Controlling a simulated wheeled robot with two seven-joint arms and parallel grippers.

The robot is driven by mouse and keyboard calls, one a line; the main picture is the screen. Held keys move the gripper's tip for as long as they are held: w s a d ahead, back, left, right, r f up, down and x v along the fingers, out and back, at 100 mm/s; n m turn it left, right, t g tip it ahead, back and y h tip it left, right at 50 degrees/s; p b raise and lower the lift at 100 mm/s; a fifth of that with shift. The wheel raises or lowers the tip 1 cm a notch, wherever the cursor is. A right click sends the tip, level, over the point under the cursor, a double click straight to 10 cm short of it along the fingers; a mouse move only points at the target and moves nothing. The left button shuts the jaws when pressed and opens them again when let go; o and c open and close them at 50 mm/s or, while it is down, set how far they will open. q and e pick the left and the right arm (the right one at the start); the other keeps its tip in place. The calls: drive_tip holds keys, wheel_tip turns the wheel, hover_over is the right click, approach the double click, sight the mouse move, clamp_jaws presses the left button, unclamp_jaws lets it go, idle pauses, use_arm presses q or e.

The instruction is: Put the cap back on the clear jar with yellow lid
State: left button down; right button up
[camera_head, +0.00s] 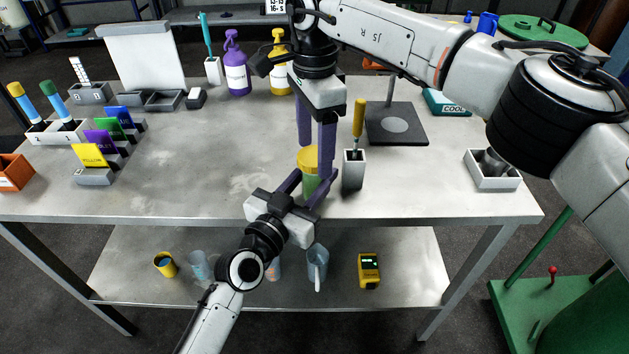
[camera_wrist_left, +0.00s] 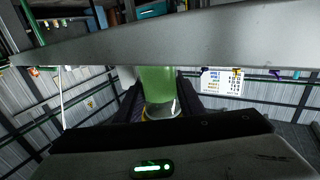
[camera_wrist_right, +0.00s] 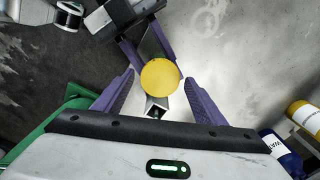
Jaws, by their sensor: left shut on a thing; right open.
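The clear jar (camera_head: 311,186) holds something green and is upright near the table's front edge. Its yellow lid (camera_head: 309,158) is at the jar's top; I cannot tell whether it is seated. My left gripper (camera_head: 312,182) is shut on the jar from the front. The jar's green body also shows between its fingers in the left wrist view (camera_wrist_left: 158,85). My right gripper (camera_head: 315,148) points down from above and is open. In the right wrist view its fingers (camera_wrist_right: 160,98) are on either side of the round yellow lid (camera_wrist_right: 160,77), with gaps visible.
Purple (camera_head: 236,72) and yellow (camera_head: 279,80) bottles stand behind.

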drive_tip(key=shift+f, duration=0.25)
drive_tip(key=c, duration=1.1)
drive_tip(key=m, duration=0.5)
drive_tip(key=shift+m, duration=0.4)
drive_tip(key=m, duration=1.3)
drive_tip(key=o, duration=1.2)
